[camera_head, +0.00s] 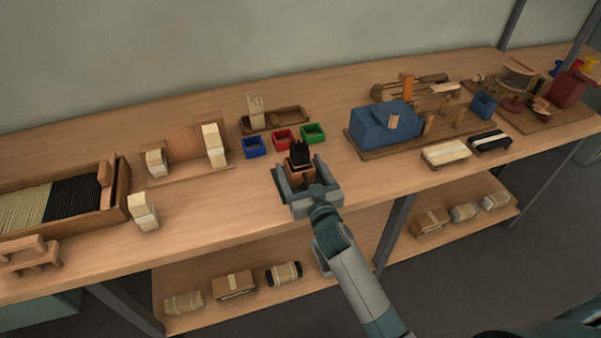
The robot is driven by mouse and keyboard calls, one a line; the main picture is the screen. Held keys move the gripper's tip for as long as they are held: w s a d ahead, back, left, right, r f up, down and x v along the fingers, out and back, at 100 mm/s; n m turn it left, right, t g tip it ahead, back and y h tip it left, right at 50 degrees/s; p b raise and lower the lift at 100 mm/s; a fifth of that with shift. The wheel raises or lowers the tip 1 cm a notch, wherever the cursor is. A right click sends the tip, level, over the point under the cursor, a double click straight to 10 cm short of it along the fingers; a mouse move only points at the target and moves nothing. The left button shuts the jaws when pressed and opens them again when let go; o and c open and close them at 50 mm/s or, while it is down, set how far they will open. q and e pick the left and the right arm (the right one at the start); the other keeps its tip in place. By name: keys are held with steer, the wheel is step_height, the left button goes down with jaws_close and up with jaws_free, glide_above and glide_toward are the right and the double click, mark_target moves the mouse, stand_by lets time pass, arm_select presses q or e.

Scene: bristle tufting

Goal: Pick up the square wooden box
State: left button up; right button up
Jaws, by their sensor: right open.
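The square wooden box (299,172) stands on the bench near its front edge, with black bristles (299,153) sticking up out of it. My right gripper (298,168) reaches in from the front with its jaws open, one finger on each side of the box. I cannot tell whether the fingers touch it. The gripper hides the box's lower front. My left gripper is not in view.
Small blue (254,147), red (283,140) and green (313,133) bins stand just behind the box. A blue block machine (384,127) is to the right. A bristle tray (122,194) and a pale bundle (143,211) are to the left. A lower shelf (330,270) holds wrapped bundles.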

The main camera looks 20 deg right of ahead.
steer(key=c, duration=1.3)
steer(key=shift+o, duration=0.2)
steer(key=shift+r, duration=0.1)
